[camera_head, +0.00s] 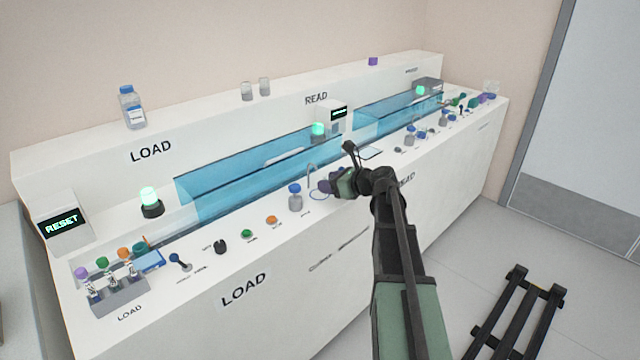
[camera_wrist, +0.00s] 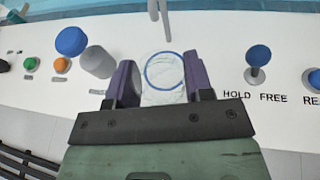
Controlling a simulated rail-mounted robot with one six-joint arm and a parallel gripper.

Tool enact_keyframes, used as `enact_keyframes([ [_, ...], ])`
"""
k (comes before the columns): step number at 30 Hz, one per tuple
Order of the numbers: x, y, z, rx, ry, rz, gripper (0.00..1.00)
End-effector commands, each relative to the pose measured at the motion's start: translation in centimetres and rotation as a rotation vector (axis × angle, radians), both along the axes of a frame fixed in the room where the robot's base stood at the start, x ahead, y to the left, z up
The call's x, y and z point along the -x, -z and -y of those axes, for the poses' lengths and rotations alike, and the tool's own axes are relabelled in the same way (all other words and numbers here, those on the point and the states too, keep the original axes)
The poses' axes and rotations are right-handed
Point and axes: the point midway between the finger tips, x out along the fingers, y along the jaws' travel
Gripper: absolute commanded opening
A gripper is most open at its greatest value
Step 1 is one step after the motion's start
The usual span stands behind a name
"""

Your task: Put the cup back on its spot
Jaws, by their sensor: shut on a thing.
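My gripper (camera_head: 328,187) is over the front ledge of the white bench, beside a thin grey spout. In the wrist view its two purple fingers (camera_wrist: 160,88) are shut on a clear, see-through cup (camera_wrist: 163,98). A blue ring (camera_wrist: 165,70) shows at and through the cup, and the two overlap in this view. In the head view the ring (camera_head: 317,196) lies on the ledge just left of and below the fingers. The cup is hard to make out there. I cannot tell whether its base touches the ledge.
A blue-capped bottle (camera_wrist: 84,52) stands close left of the fingers. The grey spout (camera_wrist: 158,12) is just beyond the ring. A blue-knobbed lever (camera_wrist: 258,60) stands to the right. Orange (camera_wrist: 61,65) and green (camera_wrist: 30,64) buttons are further left. Blue clear panels (camera_head: 250,180) run behind.

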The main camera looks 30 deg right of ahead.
Motion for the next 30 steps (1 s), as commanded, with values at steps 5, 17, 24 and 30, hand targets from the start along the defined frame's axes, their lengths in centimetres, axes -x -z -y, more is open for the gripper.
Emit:
enact_keyframes([
  [5,-3.5,0.0,-1.9,0.002,-0.005,0.000,0.24],
  [17,-3.1,1.8,-1.8,0.001,0.000,0.000,0.24],
  [24,-3.1,1.8,-1.8,0.001,0.000,0.000,0.73],
  [30,-3.1,1.8,-1.8,0.001,0.000,0.000,0.73],
])
